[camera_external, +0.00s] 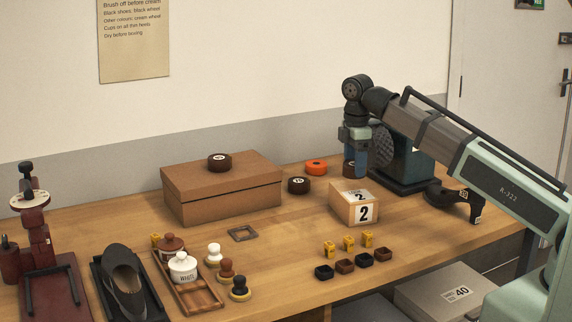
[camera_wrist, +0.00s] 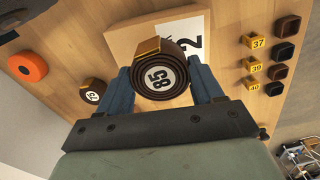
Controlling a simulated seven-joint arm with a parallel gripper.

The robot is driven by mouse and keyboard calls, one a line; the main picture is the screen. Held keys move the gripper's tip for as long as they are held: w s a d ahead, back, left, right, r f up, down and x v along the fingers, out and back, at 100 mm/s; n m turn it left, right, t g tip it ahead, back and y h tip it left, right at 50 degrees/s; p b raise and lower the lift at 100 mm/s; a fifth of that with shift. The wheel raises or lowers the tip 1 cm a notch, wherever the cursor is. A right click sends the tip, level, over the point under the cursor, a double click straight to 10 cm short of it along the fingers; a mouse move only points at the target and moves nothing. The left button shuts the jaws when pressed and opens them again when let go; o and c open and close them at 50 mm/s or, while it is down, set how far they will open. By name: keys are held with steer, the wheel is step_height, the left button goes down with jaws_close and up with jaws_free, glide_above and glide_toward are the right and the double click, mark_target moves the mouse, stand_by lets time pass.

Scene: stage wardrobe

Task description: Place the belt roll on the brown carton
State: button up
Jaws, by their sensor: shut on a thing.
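My gripper (camera_external: 356,168) is shut on a dark brown belt roll (camera_external: 348,170), raised above the numbered block with "2" labels. In the wrist view the held belt roll (camera_wrist: 150,52), with a white "85" label, sits between the two blue fingers of my gripper (camera_wrist: 162,82). The brown carton (camera_external: 220,197) stands closed to the left on the table, apart from my gripper. A dark belt roll (camera_external: 219,161) lies on its lid. Another dark belt roll (camera_external: 299,185) lies on the table right of the carton; it also shows in the wrist view (camera_wrist: 93,92).
An orange roll (camera_external: 316,166) lies behind the loose belt roll. The numbered block (camera_external: 354,207) stands below my gripper. A dark machine (camera_external: 404,160) is behind it. Yellow tags and small dark holders are in front. The carton lid has free room around its roll.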

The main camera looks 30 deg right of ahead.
mark_target(351, 163)
steer(key=shift+f, duration=2.1)
steer(key=shift+f, duration=0.1)
steer(key=o, duration=1.1)
step_height(351, 163, up, 12)
steer(key=shift+r, duration=0.1)
